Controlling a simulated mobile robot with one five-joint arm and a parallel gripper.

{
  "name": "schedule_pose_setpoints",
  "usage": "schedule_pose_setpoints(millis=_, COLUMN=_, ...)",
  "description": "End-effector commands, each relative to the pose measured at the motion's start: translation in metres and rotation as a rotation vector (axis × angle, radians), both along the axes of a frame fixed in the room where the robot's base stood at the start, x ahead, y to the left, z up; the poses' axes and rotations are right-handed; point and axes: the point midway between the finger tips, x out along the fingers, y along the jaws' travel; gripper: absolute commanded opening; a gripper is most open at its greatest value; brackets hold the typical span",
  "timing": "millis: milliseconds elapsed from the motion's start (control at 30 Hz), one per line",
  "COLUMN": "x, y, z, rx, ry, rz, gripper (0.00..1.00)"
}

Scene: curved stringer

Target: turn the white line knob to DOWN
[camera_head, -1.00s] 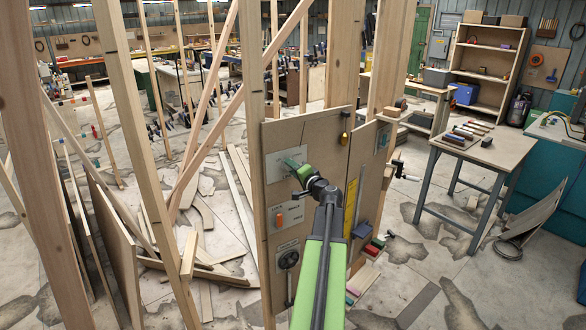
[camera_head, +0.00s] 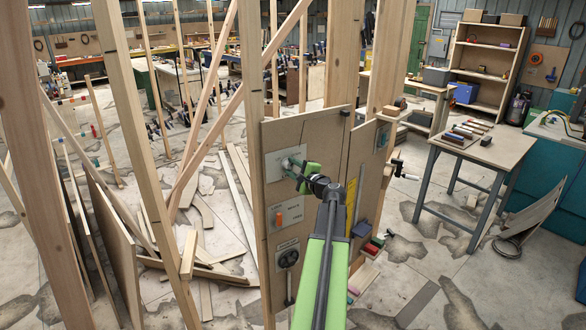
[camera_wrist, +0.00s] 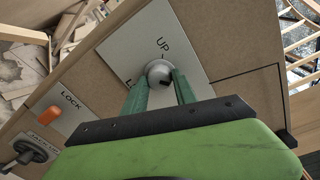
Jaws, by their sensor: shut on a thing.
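The white line knob (camera_wrist: 158,71) is a round pale knob on a light grey plate (camera_wrist: 135,45) in the wrist view. The word UP and a short tick stand above it. Another label at its lower left is mostly hidden by a finger. My gripper (camera_wrist: 161,80) has its two green fingers closed on either side of the knob. A dark mark shows low on the knob, but I cannot tell the pointer's direction. In the head view my gripper (camera_head: 295,166) is at the upper plate (camera_head: 284,146) of the upright panel.
Below on the same panel (camera_head: 320,140) are an orange switch (camera_head: 279,218) by the word LOCK and a dark round handle (camera_head: 288,258). Timber posts (camera_head: 252,60) stand close to the left of the panel. A grey worktable (camera_head: 490,150) stands at the right.

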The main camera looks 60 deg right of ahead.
Motion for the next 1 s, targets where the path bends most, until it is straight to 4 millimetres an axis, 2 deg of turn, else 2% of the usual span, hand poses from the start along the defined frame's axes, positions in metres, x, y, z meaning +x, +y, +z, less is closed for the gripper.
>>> schedule_pose_setpoints(millis=600, x=-0.0010, y=0.0008, z=-0.0021, rx=0.031, ry=-0.009, rz=0.002, gripper=0.00)
schedule_pose_setpoints(millis=633, x=-0.0010, y=0.0007, z=-0.0020, rx=0.031, ry=-0.010, rz=0.001, gripper=0.37)
schedule_pose_setpoints(millis=767, x=-0.0008, y=0.0005, z=-0.0015, rx=0.031, ry=-0.011, rz=0.001, gripper=0.54)
schedule_pose_setpoints(millis=1000, x=-0.0005, y=0.0001, z=-0.0008, rx=0.031, ry=-0.013, rz=0.000, gripper=0.55)
